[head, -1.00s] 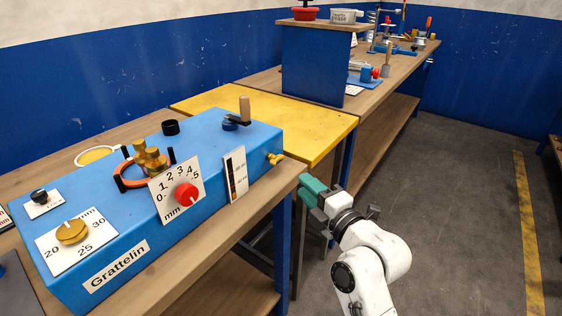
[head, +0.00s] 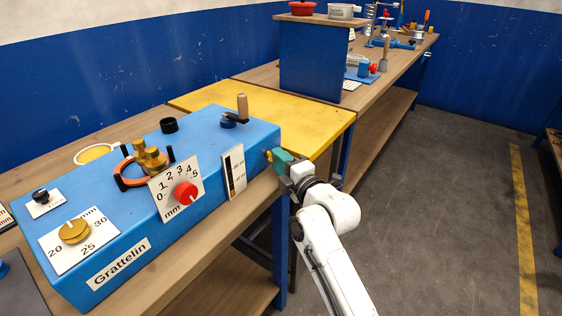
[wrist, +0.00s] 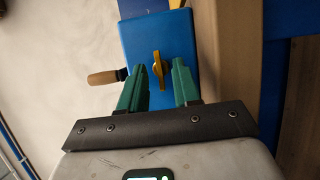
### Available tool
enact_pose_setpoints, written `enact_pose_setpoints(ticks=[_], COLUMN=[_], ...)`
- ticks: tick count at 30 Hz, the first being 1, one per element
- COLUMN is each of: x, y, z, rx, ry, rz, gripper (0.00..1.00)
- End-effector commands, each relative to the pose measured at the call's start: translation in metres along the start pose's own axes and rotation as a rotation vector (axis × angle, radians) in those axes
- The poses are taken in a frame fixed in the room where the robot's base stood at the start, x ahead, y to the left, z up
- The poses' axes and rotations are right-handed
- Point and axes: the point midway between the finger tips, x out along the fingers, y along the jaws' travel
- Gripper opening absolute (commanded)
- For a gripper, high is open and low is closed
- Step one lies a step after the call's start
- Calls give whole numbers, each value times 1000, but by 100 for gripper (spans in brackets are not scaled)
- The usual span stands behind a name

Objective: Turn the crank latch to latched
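The blue machine (head: 110,215) labelled Grattelin stands on the wooden bench. A small brass-yellow latch (head: 268,155) sticks out of its right end face, partly hidden by my gripper (head: 279,158). In the wrist view the latch (wrist: 158,68) stands roughly upright, between and ahead of my fingertips. My gripper (wrist: 158,69) is open, with one teal finger on each side of the latch; I cannot tell whether either touches it. A crank with a wooden handle (head: 242,107) rises from a dark blue hub on the machine's top; the handle (wrist: 102,78) points left in the wrist view.
A red knob (head: 185,193), a brass dial (head: 74,231) and an orange ring (head: 120,172) sit on the machine. A yellow tabletop (head: 310,125) lies behind it, with a blue cabinet (head: 312,60) beyond. The floor (head: 435,220) to the right is clear.

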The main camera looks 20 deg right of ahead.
Motion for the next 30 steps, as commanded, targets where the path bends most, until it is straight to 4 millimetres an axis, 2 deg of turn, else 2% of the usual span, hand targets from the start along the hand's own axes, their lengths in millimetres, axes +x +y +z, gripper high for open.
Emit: enact_pose_setpoints(ticks=[4, 14, 30], x=[0, 0, 0], y=[0, 0, 2], z=[0, 0, 0], rx=[0, 0, 22], ry=[0, 0, 1], rz=[0, 0, -9], gripper=[32, 0, 0])
